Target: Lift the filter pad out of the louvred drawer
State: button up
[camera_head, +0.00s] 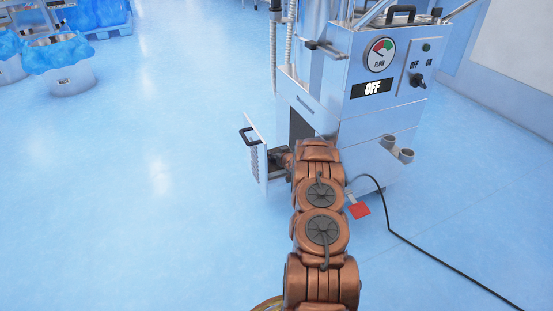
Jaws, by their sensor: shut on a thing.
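The louvred drawer (256,152) stands pulled out from the lower left side of the steel machine. Its pale front panel has louvres and a dark handle (247,135) on its outer face. My gripper (284,159) is in the gap between this panel and the machine, at the drawer's opening. It is largely hidden by my copper-coloured arm and looks shut on the filter pad. The pad itself cannot be clearly made out in the dark opening, so I cannot tell whether it is clear of the drawer floor.
Blue-lined bins (62,75) stand far left. The left floor is clear.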

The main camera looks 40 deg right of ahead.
notch_tip(320, 180, up, 24)
jog(key=p, duration=0.8)
jog(key=shift+f, duration=0.25)
jog(key=shift+r+p, duration=0.85)
jog(key=shift+p, duration=0.3)
